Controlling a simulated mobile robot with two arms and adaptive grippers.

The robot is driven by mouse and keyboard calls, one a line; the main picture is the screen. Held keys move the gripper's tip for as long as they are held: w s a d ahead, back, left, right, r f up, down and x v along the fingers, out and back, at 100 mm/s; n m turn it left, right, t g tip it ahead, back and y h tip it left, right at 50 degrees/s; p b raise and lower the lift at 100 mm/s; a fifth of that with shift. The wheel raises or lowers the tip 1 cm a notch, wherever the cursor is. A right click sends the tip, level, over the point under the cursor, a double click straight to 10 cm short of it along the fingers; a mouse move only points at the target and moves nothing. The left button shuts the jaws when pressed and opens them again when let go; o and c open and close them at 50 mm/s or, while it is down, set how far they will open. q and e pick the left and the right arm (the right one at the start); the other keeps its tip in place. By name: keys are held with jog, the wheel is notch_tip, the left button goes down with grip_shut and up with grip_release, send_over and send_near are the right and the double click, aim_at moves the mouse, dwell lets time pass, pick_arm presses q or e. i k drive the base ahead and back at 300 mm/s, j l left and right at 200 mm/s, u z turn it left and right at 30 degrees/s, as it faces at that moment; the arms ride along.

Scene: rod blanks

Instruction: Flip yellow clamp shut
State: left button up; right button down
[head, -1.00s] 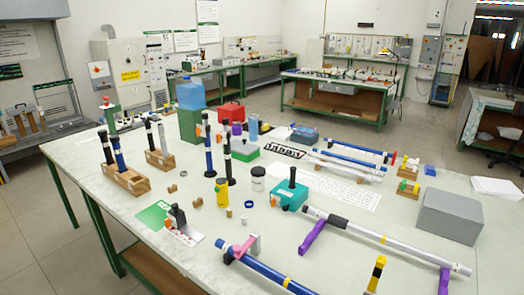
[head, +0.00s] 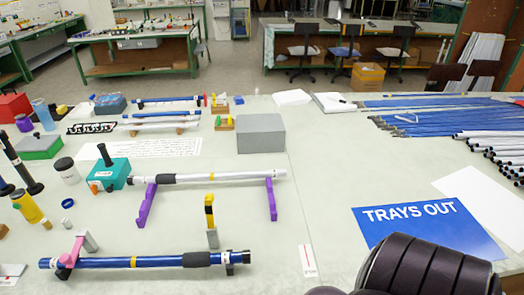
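The yellow clamp (head: 209,212) shows in the head view left of centre. Its yellow and black arm stands upright above a grey base (head: 212,239), so it looks open. The base is just behind a blue rod (head: 160,262), near the rod's black sleeve (head: 196,259). I cannot tell whether the base touches the rod. A pink clamp (head: 72,251) with a grey block reaches over the rod's left part. Neither gripper shows in the head view.
A silver rod (head: 230,177) rests on purple supports (head: 146,205) behind the yellow clamp. A grey box (head: 260,133) stands farther back. A blue "TRAYS OUT" sign (head: 425,229) lies at right. The table between clamp and sign is mostly clear. A dark ribbed part fills the bottom right.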

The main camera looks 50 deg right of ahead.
aim_at(209, 198)
jog(key=l+z, duration=0.15)
jog(key=z, duration=0.75)
